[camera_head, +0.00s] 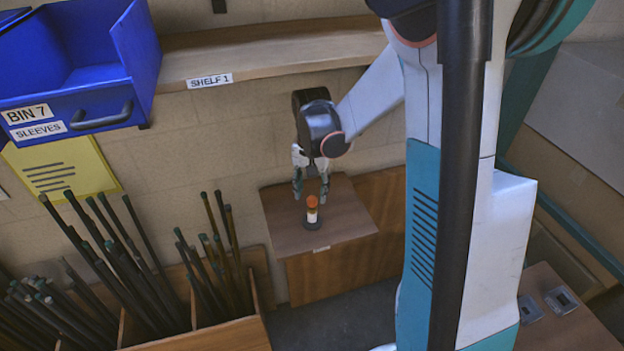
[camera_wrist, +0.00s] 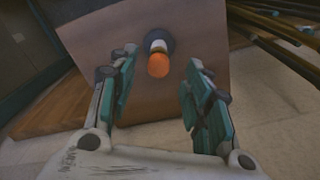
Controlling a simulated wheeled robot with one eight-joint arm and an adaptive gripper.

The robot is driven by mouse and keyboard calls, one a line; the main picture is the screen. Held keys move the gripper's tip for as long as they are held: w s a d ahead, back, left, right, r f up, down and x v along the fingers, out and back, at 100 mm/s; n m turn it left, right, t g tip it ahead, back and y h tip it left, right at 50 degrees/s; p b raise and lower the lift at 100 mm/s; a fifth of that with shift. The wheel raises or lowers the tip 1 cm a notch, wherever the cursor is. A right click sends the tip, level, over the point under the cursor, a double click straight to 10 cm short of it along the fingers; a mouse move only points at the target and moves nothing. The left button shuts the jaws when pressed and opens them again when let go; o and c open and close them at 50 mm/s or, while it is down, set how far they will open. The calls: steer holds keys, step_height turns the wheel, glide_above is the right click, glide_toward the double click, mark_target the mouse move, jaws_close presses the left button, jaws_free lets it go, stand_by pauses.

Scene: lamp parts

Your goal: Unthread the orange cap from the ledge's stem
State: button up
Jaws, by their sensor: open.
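The orange cap (camera_head: 312,201) sits on top of a short white stem (camera_head: 312,214) that rises from a dark round base on the wooden ledge (camera_head: 345,228). In the wrist view the orange cap (camera_wrist: 158,65) shows beyond the fingertips, roughly in line with the gap, with the white stem (camera_wrist: 158,46) and dark base (camera_wrist: 160,40) behind it. My gripper (camera_head: 311,192) points down over the ledge, close above the cap. Its teal fingers are apart with nothing between them in the wrist view (camera_wrist: 158,80). I see no contact with the cap.
Blue bin 7 (camera_head: 70,75) and Shelf 1 (camera_head: 270,52) are on the wall behind and above. Wooden dividers with several dark rods (camera_head: 135,265) stand left of the ledge. A side surface (camera_head: 570,310) is at lower right. The ledge top around the stem is clear.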

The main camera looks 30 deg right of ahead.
mark_target(313, 200)
steer(key=shift+f, duration=1.95)
steer(key=shift+c, duration=0.2)
jaws_close()
steer(key=n+b, duration=0.1)
steer(key=n, duration=0.3)
steer(key=shift+d+n+b, duration=0.15)
steer(key=shift+n+b, duration=0.2)
steer(key=shift+n, duration=0.05)
steer(key=shift+r+n, duration=0.1)
steer(key=shift+n, duration=0.9)
steer(key=shift+d, duration=0.1)
steer(key=shift+n+b, duration=0.45)
steer(key=shift+n, duration=0.75)
steer(key=n, duration=0.4)
steer(key=shift+d+n+b, duration=0.15)
steer(key=shift+n+b, duration=0.15)
